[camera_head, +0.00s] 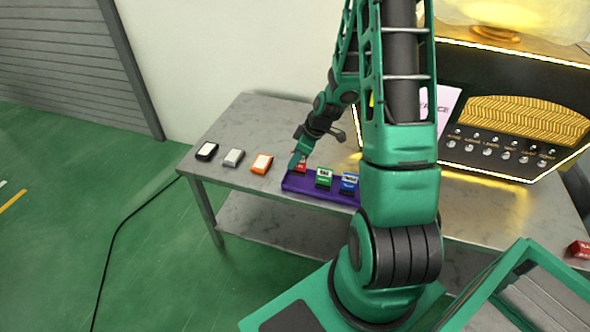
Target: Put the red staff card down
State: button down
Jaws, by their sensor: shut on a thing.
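The red staff card (301,167) is at the left end of the purple tray (309,188) on the grey table. My gripper (297,162) is shut on the red card, its green fingers partly covering it. I cannot tell whether the card touches the tray or is a little above it. A green card (323,178) and a blue card (349,182) stand in the tray to the right of the red one. My arm hides the tray's right end.
A black item (206,151), a grey item (233,157) and an orange item (262,163) lie in a row on the table (251,119) left of the tray. A red box (579,249) is at the far right.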

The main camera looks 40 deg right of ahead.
aim_at(295, 169)
jog(key=shift+w+d+f, duration=0.1)
jog(key=shift+d+f, duration=0.25)
jog(key=shift+d, duration=0.05)
jog(key=shift+f, duration=1.9)
jog(key=c, duration=1.9)
grip_release()
jog(key=v, duration=1.2)
jog(key=s+a+r+m+g+h, duration=0.1)
jog(key=s+r+m, duration=0.3)
jog(key=s+r, duration=0.2)
jog(key=s+a+r+m+g, duration=0.1)
jog(key=s+r+m, duration=0.4)
jog(key=s, duration=0.6)
jog(key=s+a+r+m+g+h, duration=0.1)
jog(key=s+a+r+m, duration=0.1)
jog(key=s+r+m, duration=0.3)
jog(key=shift+s+a+r+g+h, duration=0.1)
jog(key=shift+s+r, duration=0.3)
jog(key=shift+s, duration=0.25)
jog(key=shift+s+a+r+g+h, duration=0.1)
jog(key=shift+s+r, duration=0.3)
jog(key=shift+s, duration=0.3)
jog(key=shift+s+a+r+g+h, duration=0.1)
jog(key=shift+s+r, duration=0.3)
jog(key=shift+s, duration=0.25)
